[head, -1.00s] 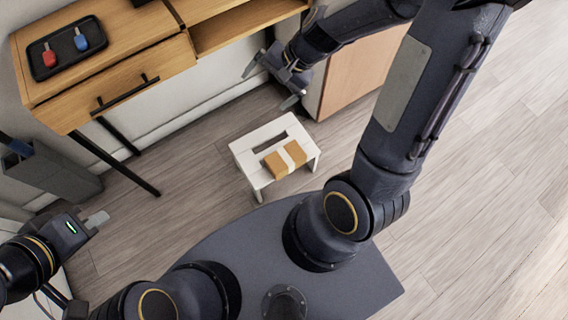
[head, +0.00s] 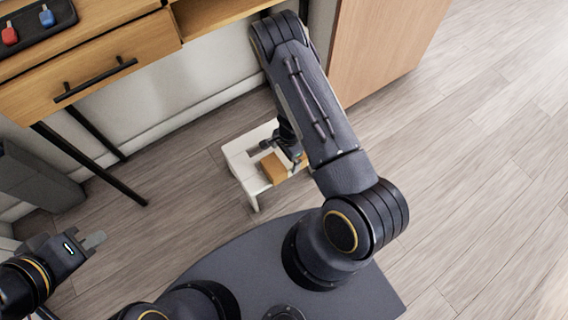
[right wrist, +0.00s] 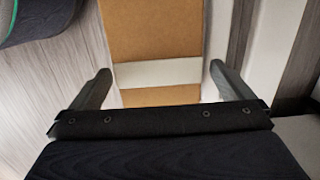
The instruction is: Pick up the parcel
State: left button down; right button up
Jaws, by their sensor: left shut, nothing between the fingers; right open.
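The parcel is a brown box (head: 272,168) with a white band, lying on a small white step stool (head: 246,171). In the head view my right gripper (head: 282,154) is over the stool and hides part of the parcel. In the right wrist view the parcel (right wrist: 155,38) lies between the two spread fingers of my right gripper (right wrist: 161,88), with the white band near the fingertips. The fingers are open; I cannot tell whether they touch its sides. My left gripper (head: 92,240) is shut and empty at the lower left, away from the stool.
A wooden desk (head: 110,77) with a drawer and a black tray (head: 28,29) holding a red and a blue item stands at upper left. A wooden cabinet (head: 385,45) is behind my right arm. A grey bin (head: 38,177) stands at left. Floor at right is clear.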

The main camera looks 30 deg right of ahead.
aim_at(284, 158)
jog(key=f, duration=0.1)
jog(key=f+b, duration=0.1)
jog(key=f, duration=0.2)
jog(key=shift+s+a, duration=0.15)
jog(key=shift+a, duration=0.2)
jog(key=shift+r, duration=0.1)
jog(key=c, duration=1.1)
jog(key=shift+o, duration=0.2)
